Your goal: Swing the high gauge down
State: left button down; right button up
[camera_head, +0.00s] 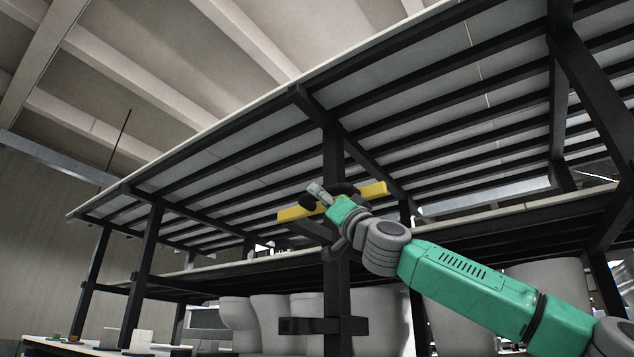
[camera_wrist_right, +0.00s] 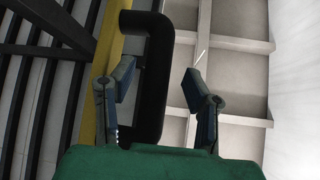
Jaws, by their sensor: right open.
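The high gauge is a yellow bar (camera_head: 374,191) with a black handle (camera_wrist_right: 160,80), set high at a black post under the upper deck. The bar lies nearly level, its right end a little higher, in the head view. My right gripper (camera_head: 322,197) is up in front of the bar, at the handle. In the right wrist view my right gripper (camera_wrist_right: 162,84) is open, with the handle's long bar between its two fingers and a gap on the right side. The yellow bar (camera_wrist_right: 105,75) runs behind the left finger there. My left gripper is not in view.
The kiln car's black frame rises around the gauge, with a slatted upper deck (camera_head: 250,125) overhead and a post (camera_head: 334,150) behind it. A dark bracket (camera_head: 300,326) sits lower on the post. Large pale grey pots (camera_head: 270,322) stand behind it.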

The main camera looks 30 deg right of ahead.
jog(key=shift+w+d+r, duration=0.2)
jog(key=shift+w+r, duration=0.15)
jog(key=shift+r, duration=0.05)
jog(key=shift+w+d+r+p, duration=0.15)
jog(key=shift+d+p, duration=0.25)
jog(key=shift+p, duration=0.1)
jog(key=shift+w+a, duration=0.1)
jog(key=shift+a, duration=0.35)
jog(key=shift+w+a, duration=0.1)
grip_shut()
